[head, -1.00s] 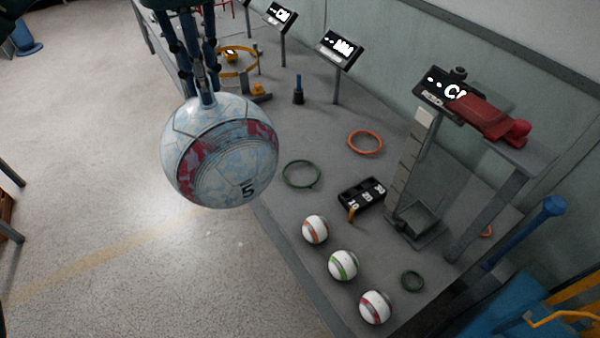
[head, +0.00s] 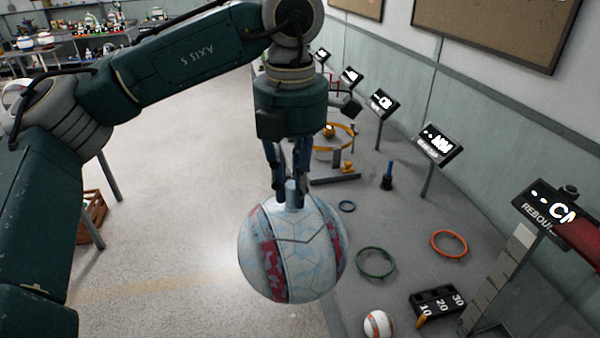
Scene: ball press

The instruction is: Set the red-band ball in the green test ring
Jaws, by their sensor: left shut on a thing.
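My left gripper (head: 289,190) is shut on the short stem on top of a large ball with a red band (head: 292,250), white with pale blue patches. The ball hangs in the air, in front of the left edge of the grey table as seen from the head. The green test ring (head: 376,278) lies flat and empty on the table, to the right of the ball and apart from it. My right gripper is not in view.
A small orange-banded ball (head: 378,325), a numbered black tray (head: 437,303) and a rebound stand (head: 497,277) are at the lower right. Display stands line the wall side.

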